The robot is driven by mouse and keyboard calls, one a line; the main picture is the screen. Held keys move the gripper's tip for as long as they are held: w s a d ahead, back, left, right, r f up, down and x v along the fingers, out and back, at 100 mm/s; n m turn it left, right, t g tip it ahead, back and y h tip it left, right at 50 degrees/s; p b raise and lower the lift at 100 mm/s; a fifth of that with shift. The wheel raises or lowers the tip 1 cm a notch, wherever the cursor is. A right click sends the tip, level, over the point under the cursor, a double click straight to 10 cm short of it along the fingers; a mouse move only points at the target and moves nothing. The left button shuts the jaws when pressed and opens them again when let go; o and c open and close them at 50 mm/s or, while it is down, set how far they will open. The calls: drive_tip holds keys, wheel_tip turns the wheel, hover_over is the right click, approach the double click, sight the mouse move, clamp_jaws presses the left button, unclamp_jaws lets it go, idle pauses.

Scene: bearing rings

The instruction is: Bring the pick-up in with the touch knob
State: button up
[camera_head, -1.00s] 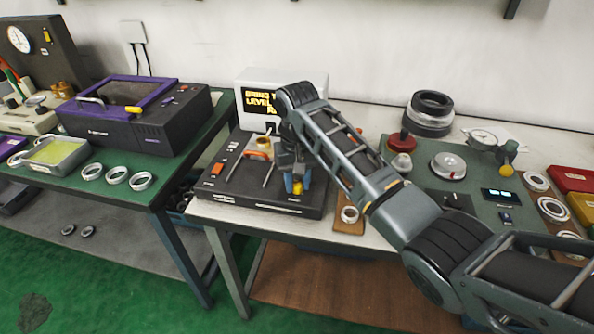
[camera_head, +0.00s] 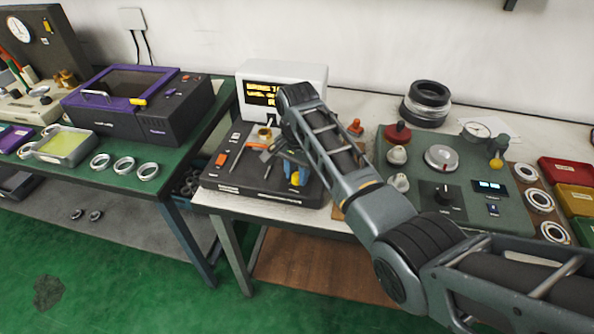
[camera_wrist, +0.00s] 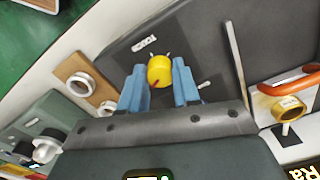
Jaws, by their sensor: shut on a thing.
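The yellow touch knob (camera_wrist: 160,72) stands on the dark top of a black instrument (camera_wrist: 190,45). In the head view, the knob (camera_head: 295,179) shows at the front right of the black instrument (camera_head: 240,178). My arm hides part of that instrument. A brass-coloured ring (camera_wrist: 287,109) sits beside an orange handle-like part (camera_wrist: 290,80) in the wrist view. I cannot tell the pick-up's contact clearly.
A white display (camera_head: 284,72) with yellow text stands behind the instrument, partly behind my arm. A green control panel (camera_head: 455,160) with knobs and a dial is to the right. A purple-lidded machine (camera_head: 125,90) and several rings stand on the left bench.

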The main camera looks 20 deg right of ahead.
sight(297, 175)
drive_tip(key=shift+m, duration=0.5)
drive_tip(key=o, duration=1.1)
drive_tip(key=shift+c, duration=0.2)
wheel_tip(297, 175, up, 8)
drive_tip(key=shift+f+b, duration=0.1)
drive_tip(key=shift+b, duration=0.4)
